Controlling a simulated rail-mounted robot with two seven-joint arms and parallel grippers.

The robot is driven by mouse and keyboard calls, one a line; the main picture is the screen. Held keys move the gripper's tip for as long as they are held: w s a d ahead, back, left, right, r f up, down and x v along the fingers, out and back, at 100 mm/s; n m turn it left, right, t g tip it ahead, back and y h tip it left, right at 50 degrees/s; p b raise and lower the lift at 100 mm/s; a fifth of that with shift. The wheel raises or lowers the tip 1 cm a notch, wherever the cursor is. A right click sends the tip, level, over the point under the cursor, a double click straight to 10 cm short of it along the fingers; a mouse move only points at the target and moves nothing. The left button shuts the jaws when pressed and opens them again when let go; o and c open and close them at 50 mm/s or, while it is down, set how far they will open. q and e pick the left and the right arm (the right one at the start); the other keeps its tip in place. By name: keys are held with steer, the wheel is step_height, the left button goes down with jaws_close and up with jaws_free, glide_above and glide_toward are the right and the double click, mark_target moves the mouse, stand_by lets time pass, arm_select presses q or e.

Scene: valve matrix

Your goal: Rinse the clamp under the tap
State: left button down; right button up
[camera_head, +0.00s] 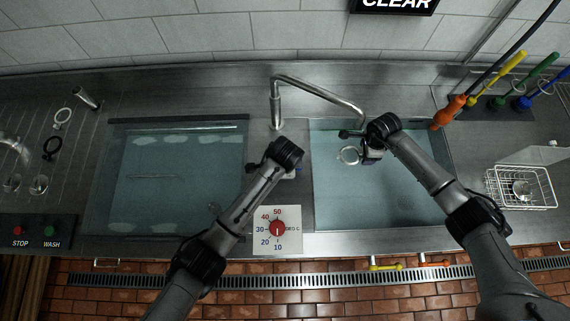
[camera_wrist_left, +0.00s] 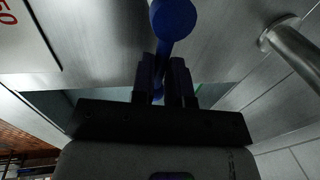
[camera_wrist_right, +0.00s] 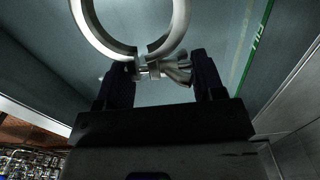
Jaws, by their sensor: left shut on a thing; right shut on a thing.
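The clamp (camera_head: 348,155), an open metal ring, is over the right basin (camera_head: 330,205). In the right wrist view the ring (camera_wrist_right: 85,30) has its bolt and wing nut between the fingers of my right gripper (camera_wrist_right: 160,82), which is shut on it. The tap (camera_head: 318,91) is a bent steel pipe whose spout ends just above my right gripper (camera_head: 368,150). I can make out no water stream. My left gripper (camera_wrist_left: 163,85) is shut on the stem of a blue-knobbed lever (camera_wrist_left: 172,20) by the tap's base, mostly hidden by my gripper in the head view.
The left basin (camera_head: 98,175) holds cloudy water. A temperature dial (camera_head: 277,228) is at the counter's front between the basins. A wire basket (camera_head: 515,200) stands at right, coloured-handled brushes (camera_head: 510,70) behind it. STOP and WASH buttons (camera_head: 35,232) are at left.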

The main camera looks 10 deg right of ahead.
stand_by(0.3)
arm_select(q)
steer(key=shift+s+a+m+h, duration=0.15)
steer(key=shift+s+m, duration=0.2)
steer(key=shift+m, duration=0.5)
steer(key=shift+s+a+m+h, duration=0.15)
steer(key=shift+s+m, duration=0.15)
steer(key=shift+m, duration=0.55)
steer(key=c, duration=1.1)
jaws_free()
steer(key=v, duration=1.2)
steer(key=shift+w, duration=0.1)
